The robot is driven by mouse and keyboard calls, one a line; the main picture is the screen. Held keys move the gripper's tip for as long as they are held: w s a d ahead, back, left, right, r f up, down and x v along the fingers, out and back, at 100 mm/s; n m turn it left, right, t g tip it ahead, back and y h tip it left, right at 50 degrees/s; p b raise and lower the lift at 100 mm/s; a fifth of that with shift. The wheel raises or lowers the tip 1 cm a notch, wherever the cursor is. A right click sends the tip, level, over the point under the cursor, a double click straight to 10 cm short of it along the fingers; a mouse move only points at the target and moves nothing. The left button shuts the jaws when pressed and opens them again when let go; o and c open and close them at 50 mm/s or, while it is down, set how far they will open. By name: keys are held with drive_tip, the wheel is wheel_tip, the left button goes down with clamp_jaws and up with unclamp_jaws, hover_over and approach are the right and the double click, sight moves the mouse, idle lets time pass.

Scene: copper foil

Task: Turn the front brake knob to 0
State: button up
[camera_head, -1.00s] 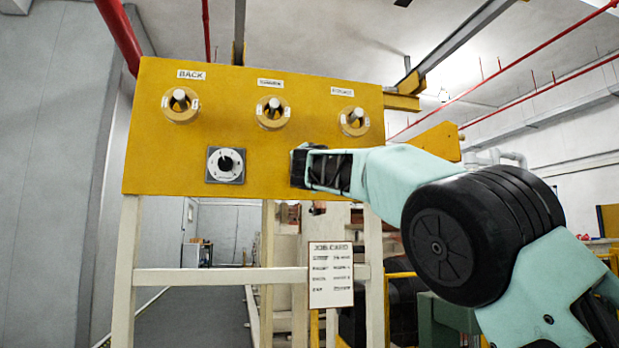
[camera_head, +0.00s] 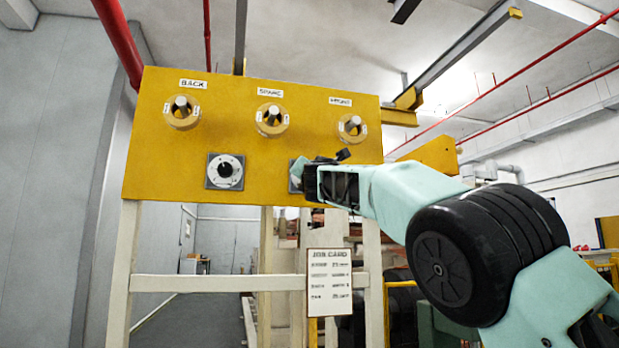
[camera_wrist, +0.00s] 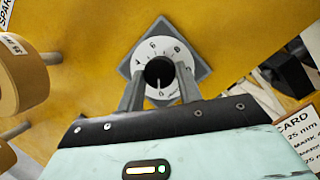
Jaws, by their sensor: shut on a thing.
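In the wrist view a black round knob (camera_wrist: 159,72) sits at the centre of a white numbered dial (camera_wrist: 149,48) on a grey square plate. A pale mark on the knob points toward the bottom of the picture. My gripper (camera_wrist: 159,80) has one finger on each side of the knob and is shut on it. In the head view my gripper (camera_head: 306,172) is at the lower right of the yellow panel (camera_head: 262,195) and hides most of this dial. A similar dial with a black knob (camera_head: 225,170) is at the panel's lower left, apart from the gripper.
A job card (camera_head: 329,282) hangs below on the white frame (camera_head: 228,282). The panel between the two dials is clear.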

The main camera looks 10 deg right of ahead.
drive_tip(key=o, duration=1)
drive_tip(key=shift+s+f, duration=0.1)
drive_tip(key=shift+b+v, duration=5.85)
drive_tip(key=shift+v, duration=2.75)
